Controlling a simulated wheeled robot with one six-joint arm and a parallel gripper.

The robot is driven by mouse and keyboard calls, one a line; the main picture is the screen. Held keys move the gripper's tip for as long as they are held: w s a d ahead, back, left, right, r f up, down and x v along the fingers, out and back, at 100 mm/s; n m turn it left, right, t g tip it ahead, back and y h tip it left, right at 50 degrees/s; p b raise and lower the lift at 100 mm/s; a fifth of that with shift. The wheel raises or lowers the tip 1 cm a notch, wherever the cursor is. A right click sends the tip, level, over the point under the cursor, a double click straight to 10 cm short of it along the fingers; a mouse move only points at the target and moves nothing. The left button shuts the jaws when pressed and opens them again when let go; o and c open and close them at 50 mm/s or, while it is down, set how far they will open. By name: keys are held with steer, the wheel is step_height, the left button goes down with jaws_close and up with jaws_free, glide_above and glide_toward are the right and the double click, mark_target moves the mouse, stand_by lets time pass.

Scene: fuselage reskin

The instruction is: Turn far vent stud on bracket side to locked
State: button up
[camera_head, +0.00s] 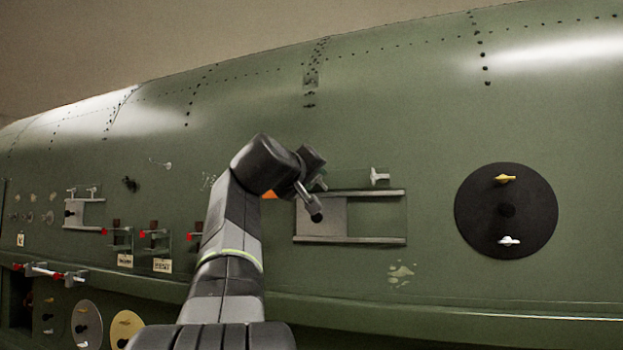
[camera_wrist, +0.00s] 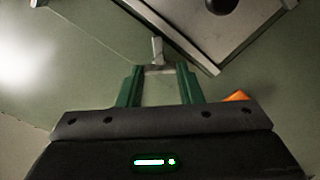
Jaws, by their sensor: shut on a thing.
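A small pale grey wing stud (camera_wrist: 157,52) stands on the green skin beside a metal-railed sliding panel in the wrist view. My gripper (camera_wrist: 158,72) has its green fingers on either side of the stud's base and is shut on it. In the head view my gripper (camera_head: 318,176) is at the upper left of the railed panel (camera_head: 350,240), and its fingertips and most of the gripped stud are hidden. A second white wing stud (camera_head: 379,177) sits at the panel's upper right, clear of my gripper.
A grey plate with a black knob (camera_head: 316,216) sticks out just below my gripper; the knob also shows in the wrist view (camera_wrist: 222,5). An orange piece (camera_wrist: 236,97) lies close to the right finger. A black disc (camera_head: 477,215) with yellow and white wing studs is at right.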

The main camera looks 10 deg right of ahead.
steer(key=shift+m, duration=0.3)
steer(key=m+b, duration=0.1)
steer(key=m, duration=0.2)
steer(key=shift+f+b, duration=0.1)
steer(key=shift+b, duration=0.2)
steer(key=shift+m+b, duration=0.6)
steer(key=shift+m, duration=1.9)
steer(key=o, duration=1)
steer(key=shift+s, duration=0.1)
steer(key=b+v, duration=0.4)
steer(key=v, duration=0.9)
steer(key=shift+s+a, duration=0.25)
